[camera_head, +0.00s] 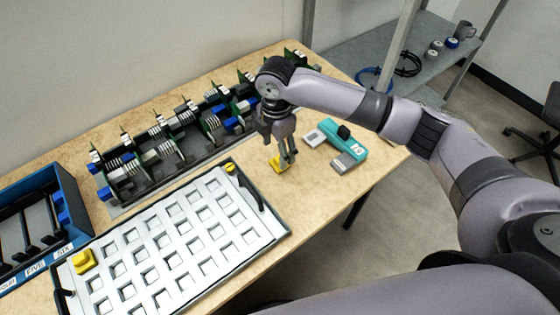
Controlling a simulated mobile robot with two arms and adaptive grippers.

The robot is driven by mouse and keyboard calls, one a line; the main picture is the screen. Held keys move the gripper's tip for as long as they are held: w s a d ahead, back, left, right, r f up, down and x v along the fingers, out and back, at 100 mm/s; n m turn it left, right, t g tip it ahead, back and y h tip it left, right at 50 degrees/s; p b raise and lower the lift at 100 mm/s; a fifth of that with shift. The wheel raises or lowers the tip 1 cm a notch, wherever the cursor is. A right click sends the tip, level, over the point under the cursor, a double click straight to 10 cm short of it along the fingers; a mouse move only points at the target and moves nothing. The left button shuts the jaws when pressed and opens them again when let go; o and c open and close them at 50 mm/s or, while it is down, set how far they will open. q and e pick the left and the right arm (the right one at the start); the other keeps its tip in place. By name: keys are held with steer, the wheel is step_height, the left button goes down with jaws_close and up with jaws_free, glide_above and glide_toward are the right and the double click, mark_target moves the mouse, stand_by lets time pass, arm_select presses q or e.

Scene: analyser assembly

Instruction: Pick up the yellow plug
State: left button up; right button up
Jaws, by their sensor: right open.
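A small yellow piece (279,164), which looks like the yellow plug, lies on the wooden table just right of the white tray. My right gripper (287,157) points down right at it, its fingers covering part of the piece. The gripper is open; whether the fingers touch the piece or stand around it I cannot tell. Another yellow block (84,261) sits at the tray's left corner, and a smaller yellow part (230,168) is at its far corner. My left gripper is not in view.
The white tray (176,243) with square pockets fills the front table. A rack of boards (168,146) stands behind it, and a blue bin (68,192) at left. A teal device (345,144) lies right of the gripper, near the table edge. Bare table (300,205) shows in front.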

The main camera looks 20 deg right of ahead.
mark_target(278, 159)
steer(key=shift+f, duration=0.4)
steer(key=f, duration=0.1)
steer(key=f+p, duration=0.1)
steer(key=f, duration=0.1)
steer(key=shift+s+d+f, duration=0.1)
steer(key=shift+d+f, duration=0.1)
steer(key=shift+f, duration=0.5)
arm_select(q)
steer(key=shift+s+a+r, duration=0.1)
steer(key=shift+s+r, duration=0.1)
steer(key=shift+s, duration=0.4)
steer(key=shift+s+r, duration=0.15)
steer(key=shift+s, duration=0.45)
arm_select(e)
steer(key=c, duration=0.5)
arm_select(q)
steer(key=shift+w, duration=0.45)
arm_select(e)
steer(key=c, duration=0.9)
